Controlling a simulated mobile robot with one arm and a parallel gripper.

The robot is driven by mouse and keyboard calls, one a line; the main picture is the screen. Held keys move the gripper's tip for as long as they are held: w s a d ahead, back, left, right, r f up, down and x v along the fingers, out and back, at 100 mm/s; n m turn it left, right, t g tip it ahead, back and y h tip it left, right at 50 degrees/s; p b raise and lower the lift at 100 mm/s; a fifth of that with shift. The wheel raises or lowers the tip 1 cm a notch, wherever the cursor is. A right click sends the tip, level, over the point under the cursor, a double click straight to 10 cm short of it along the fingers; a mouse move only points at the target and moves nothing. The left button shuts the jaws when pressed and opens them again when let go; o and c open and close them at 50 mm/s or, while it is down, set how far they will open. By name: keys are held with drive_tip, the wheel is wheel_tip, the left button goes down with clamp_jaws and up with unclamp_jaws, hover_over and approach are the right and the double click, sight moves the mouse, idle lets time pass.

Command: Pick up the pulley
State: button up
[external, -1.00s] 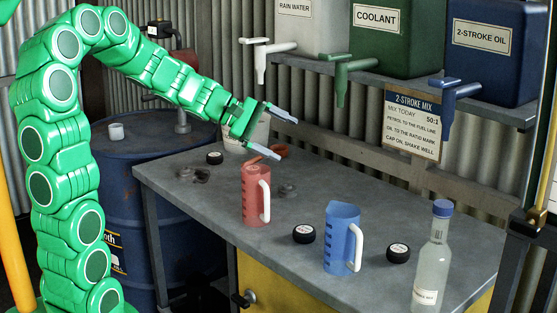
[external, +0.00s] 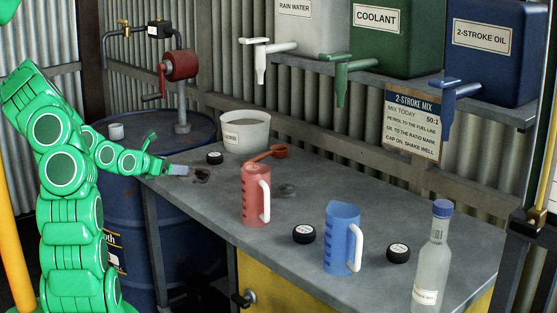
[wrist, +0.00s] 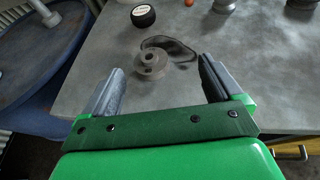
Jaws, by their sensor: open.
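The pulley (wrist: 150,66) is a small grey disc with a raised hub and a hole. In the wrist view it sits on the grey bench top (wrist: 245,70), ahead of and between my two fingers, closer to the left one. My gripper (wrist: 161,66) is open and empty, with a finger on each side. In the external view my gripper (external: 181,170) is low over the left end of the bench and hides most or all of the pulley.
A dark loop, perhaps a belt (wrist: 184,48), lies against or beside the pulley. A black puck-like cap (wrist: 143,15) is just beyond. A blue drum (external: 115,220) adjoins the bench.

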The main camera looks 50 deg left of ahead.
drive_tip(key=shift+s+a+f+n, duration=0.3)
drive_tip(key=shift+s+a+f, duration=0.1)
drive_tip(key=shift+a+f, duration=0.15)
drive_tip(key=shift+a+x, duration=0.2)
drive_tip(key=shift+x, duration=1.7)
drive_tip(key=shift+a+x, duration=0.2)
drive_tip(key=shift+x, duration=1.7)
drive_tip(key=c, duration=1.2)
drive_tip(key=shift+c, duration=0.2)
drive_tip(key=shift+r, duration=0.1)
wheel_tip(320, 180, up, 10)
